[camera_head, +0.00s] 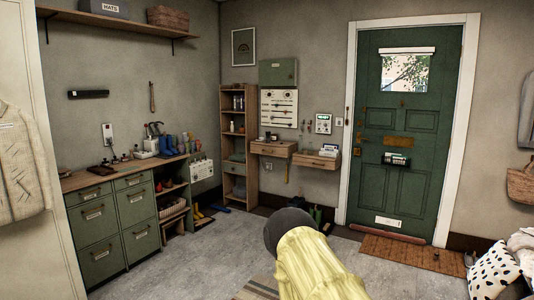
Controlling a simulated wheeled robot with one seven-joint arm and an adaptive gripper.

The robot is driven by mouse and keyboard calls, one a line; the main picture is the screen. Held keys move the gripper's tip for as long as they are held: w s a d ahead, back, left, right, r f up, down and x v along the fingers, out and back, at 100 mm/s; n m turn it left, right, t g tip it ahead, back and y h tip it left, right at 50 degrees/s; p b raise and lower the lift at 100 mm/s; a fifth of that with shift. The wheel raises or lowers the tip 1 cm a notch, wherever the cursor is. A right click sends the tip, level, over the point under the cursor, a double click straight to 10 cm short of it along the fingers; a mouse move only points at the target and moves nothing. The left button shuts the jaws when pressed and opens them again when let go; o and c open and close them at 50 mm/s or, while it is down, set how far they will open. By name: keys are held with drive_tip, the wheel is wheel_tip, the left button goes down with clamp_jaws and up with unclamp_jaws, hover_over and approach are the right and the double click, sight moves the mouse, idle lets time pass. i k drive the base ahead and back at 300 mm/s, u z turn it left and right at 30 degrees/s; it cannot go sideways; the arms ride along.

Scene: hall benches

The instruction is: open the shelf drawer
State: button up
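A wooden wall-mounted shelf with a drawer front (272,149) hangs on the back wall, right of the tall bookcase. A second wooden shelf drawer (316,161) hangs beside it to the right, nearer the green door. Each has a small dark pull on its front. Both look shut, though they are small and I cannot be sure. My arm, yellow with a dark rounded end, rises from the bottom middle, below and apart from these drawers. My gripper is not visible.
A green drawer cabinet (117,222) with a wooden top stands along the left wall. A narrow bookcase (226,158) fills the corner. The green door (408,130) has a brown mat (412,257) before it. Spotted cushion (494,272) at lower right. Grey floor (200,262) is clear left of my arm.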

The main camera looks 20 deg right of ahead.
sight(279, 152)
drive_tip(key=i, duration=3.05)
drive_tip(key=z, duration=0.15)
drive_tip(key=i, duration=2.2)
drive_tip(key=z, duration=0.35)
drive_tip(key=i, duration=2.15)
drive_tip(key=z, duration=0.1)
